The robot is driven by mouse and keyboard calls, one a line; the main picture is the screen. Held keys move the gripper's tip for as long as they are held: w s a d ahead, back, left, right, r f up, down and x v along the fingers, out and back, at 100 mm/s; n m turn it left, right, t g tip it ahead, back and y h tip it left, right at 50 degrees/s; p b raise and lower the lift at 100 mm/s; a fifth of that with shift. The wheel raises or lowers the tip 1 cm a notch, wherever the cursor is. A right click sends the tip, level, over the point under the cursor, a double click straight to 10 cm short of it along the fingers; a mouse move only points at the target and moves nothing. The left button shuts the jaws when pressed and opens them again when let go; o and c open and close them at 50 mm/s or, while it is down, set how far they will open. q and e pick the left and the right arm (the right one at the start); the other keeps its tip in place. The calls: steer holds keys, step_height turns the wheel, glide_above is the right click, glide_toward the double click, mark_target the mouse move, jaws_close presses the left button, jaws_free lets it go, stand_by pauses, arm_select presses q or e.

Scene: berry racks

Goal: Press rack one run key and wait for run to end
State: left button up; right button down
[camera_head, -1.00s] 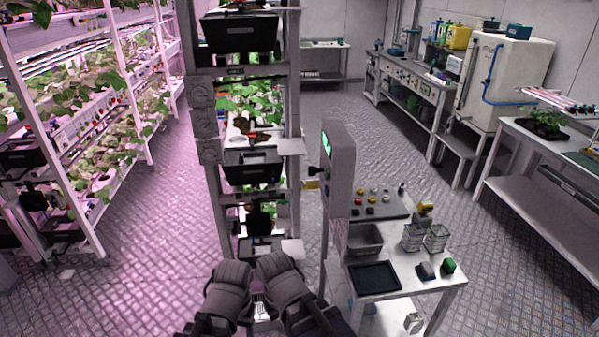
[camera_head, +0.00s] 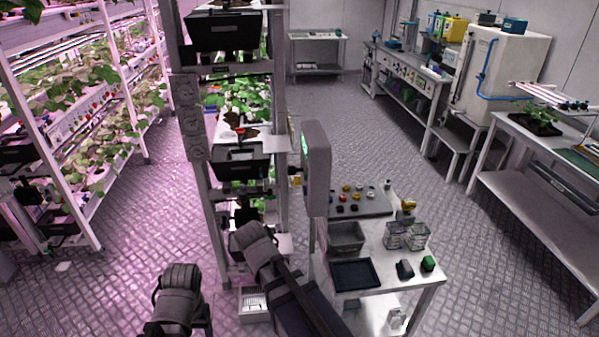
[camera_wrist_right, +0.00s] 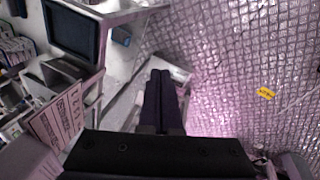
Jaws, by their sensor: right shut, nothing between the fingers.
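A tall rack (camera_head: 196,170) with black bins (camera_head: 238,166) and green plants stands in the middle of the head view. I cannot make out which part of it is a run key. A grey upright panel (camera_head: 317,175) with a green-lit side face stands on a cart to its right. Coloured buttons (camera_head: 357,195) sit on a grey console on that cart. My right gripper (camera_wrist_right: 163,75) is shut and empty in the right wrist view. In the head view my right arm reaches in front of the rack's lower part, its fingers hidden. My left arm is low at the left, its fingers not seen.
The cart (camera_head: 395,288) carries a grey bin (camera_head: 346,237), a dark tray (camera_head: 356,273) and clear baskets (camera_head: 405,235). A white box (camera_head: 252,303) lies by the rack's foot. A printed card (camera_wrist_right: 58,118) shows in the wrist view. Patterned floor is clear between rack and left shelves.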

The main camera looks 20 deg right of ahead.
steer(key=w+d+r+m+t+h, duration=0.2)
steer(key=w+d+r+t+h, duration=0.3)
steer(key=w+r+h, duration=0.6)
steer(key=w+a+r+t+h, duration=0.1)
steer(key=w+a+r+t, duration=0.1)
steer(key=w+r, duration=0.4)
step_height(320, 180, up, 4)
steer(key=shift+w+a+f+m+t+p, duration=0.2)
steer(key=shift+w+a+m+t+p, duration=0.1)
steer(key=shift+w+a+p, duration=0.15)
steer(key=shift+s, duration=0.1)
